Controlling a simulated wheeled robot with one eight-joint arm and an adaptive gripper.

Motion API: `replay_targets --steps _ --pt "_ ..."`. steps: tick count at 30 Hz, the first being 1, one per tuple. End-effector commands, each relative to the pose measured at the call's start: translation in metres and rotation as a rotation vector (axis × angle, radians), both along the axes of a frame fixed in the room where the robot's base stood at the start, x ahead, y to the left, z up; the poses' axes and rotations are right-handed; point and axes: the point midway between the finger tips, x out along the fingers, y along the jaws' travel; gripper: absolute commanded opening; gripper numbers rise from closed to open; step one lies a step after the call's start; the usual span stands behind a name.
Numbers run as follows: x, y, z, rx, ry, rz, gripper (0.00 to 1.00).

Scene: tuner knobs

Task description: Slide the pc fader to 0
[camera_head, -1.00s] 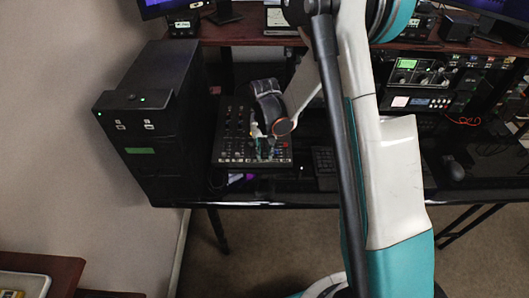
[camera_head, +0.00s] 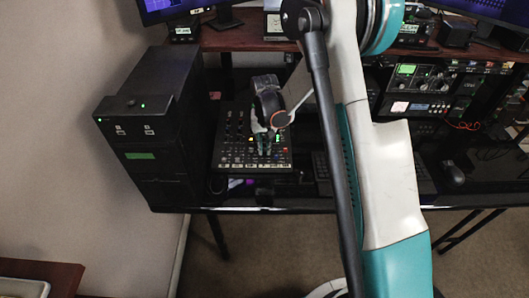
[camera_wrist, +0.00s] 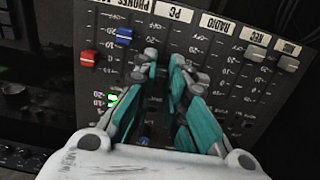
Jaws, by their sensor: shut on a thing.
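The mixer panel (camera_head: 226,161) lies on the desk in the head view, with my gripper (camera_head: 264,149) reaching down onto its face. In the wrist view the panel (camera_wrist: 214,48) shows columns with printed scales, labelled upside down, among them PC and RADIO. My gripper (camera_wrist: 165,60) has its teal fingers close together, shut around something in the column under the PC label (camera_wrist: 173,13). The pc fader's cap is hidden by the fingertips, so its exact scale mark cannot be read.
Beside the fingers in the wrist view are a blue fader (camera_wrist: 124,37) and a red fader (camera_wrist: 88,58) at left, and two white faders (camera_wrist: 257,52) at right. A black tower (camera_head: 145,165) stands left of the mixer. A keyboard lies at its right.

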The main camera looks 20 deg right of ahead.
Motion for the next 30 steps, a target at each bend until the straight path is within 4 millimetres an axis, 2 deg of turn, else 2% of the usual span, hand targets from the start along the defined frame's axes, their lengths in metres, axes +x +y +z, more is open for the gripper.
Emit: replay_targets --steps 6,7,8,20,26,30 --pt "0.0 0.0 0.0 0.001 0.0 0.0 0.0" --pt "0.0 0.0 0.0 0.001 0.0 0.0 0.15" --pt "0.0 0.0 0.0 0.001 0.0 0.0 0.21" --pt "0.0 0.0 0.003 0.0 0.0 0.0 0.21" --pt "0.0 0.0 0.029 0.0 0.0 0.0 0.21" --pt "-0.001 0.0 0.058 0.0 0.001 0.0 0.21"
